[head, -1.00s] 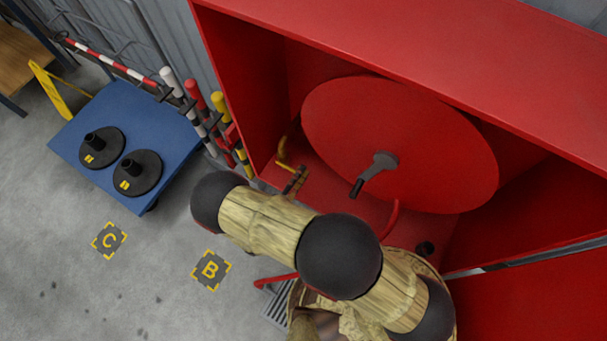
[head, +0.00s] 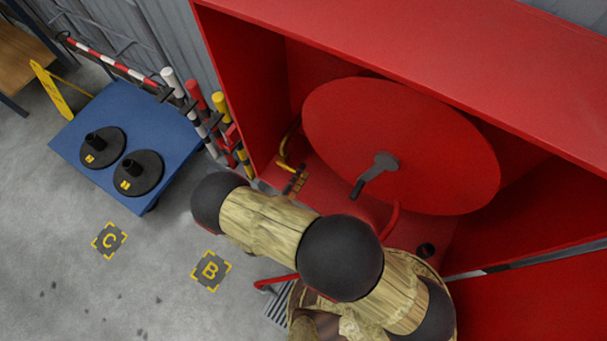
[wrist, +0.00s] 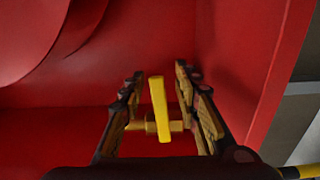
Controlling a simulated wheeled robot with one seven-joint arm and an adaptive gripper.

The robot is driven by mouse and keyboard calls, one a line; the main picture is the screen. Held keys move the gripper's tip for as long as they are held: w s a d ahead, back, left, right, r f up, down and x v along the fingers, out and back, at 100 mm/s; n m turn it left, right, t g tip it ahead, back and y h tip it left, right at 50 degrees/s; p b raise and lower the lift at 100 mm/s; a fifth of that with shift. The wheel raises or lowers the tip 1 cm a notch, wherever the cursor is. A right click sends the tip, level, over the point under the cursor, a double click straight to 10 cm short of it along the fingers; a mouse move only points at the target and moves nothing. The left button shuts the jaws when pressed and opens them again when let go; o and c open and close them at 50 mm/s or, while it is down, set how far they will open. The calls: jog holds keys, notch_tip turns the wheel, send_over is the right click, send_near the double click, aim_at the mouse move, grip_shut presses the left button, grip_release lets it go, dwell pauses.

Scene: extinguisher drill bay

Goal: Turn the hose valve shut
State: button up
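The hose valve shows in the wrist view as a yellow lever handle (wrist: 159,98) on a short brass body (wrist: 150,126). The handle stands nearly upright in the picture, leaning slightly. My gripper (wrist: 158,76) is open, with one finger on each side of the handle and a visible gap on both sides. In the head view, a bent brass pipe (head: 283,158) shows inside the red cabinet at its left wall. My gripper's fingers (head: 295,181) are beside it there, and my arm hides most of the gripper.
The red cabinet (head: 420,45) surrounds the valve, with its wall close to my gripper's right in the wrist view. A large red reel disc (head: 430,150) with a grey crank (head: 377,167) is to the right. A blue platform (head: 75,130) stands left on open floor.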

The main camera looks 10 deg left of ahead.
jog(key=shift+s, duration=0.1)
jog(key=v, duration=0.7)
jog(key=shift+s, duration=0.15)
jog(key=shift+r, duration=0.1)
jog(key=shift+c, duration=0.4)
